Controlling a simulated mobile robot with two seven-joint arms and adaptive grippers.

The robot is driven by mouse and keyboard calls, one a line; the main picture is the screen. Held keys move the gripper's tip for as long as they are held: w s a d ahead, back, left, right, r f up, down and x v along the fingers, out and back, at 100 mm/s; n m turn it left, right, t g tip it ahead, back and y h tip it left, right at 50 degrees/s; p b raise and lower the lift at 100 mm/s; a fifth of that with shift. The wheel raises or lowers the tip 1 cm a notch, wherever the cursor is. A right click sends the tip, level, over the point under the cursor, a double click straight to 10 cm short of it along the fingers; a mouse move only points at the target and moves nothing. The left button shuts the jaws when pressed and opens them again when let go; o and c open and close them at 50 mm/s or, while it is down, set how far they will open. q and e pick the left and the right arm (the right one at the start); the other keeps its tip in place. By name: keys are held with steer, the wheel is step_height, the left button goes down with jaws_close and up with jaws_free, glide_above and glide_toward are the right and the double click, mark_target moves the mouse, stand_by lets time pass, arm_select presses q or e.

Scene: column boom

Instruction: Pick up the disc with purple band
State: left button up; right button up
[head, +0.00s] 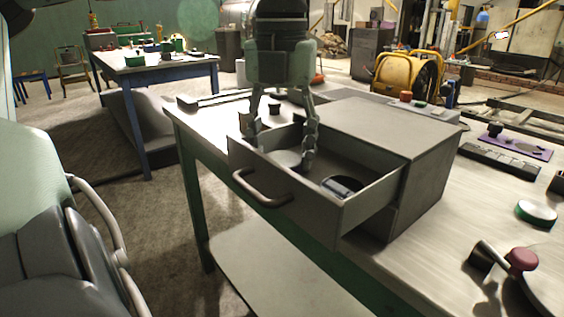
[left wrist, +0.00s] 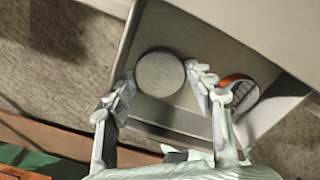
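A round grey disc (head: 288,160) lies in the open drawer (head: 300,205), and its ridged top shows in the left wrist view (left wrist: 159,73). I cannot make out a purple band on it. My left gripper (head: 281,150) points down into the drawer, open, with one finger on each side of this disc. The left wrist view shows the two fingers (left wrist: 160,83) apart; whether they touch it I cannot tell. A second disc (head: 342,186) lies to the right; in the left wrist view it has an orange edge (left wrist: 238,90), partly hidden by a finger. My right gripper is not in view.
The drawer sticks out of a grey cabinet (head: 395,130) on the worktable (head: 440,240). A green-banded disc (head: 536,212), a red-knobbed part (head: 520,260) and a purple plate (head: 520,148) lie on the table's right. A blue table (head: 155,70) stands at back left.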

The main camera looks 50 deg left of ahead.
arm_select(q)
steer(key=c, duration=1)
steer(key=shift+o, duration=0.2)
steer(key=shift+r, duration=0.2)
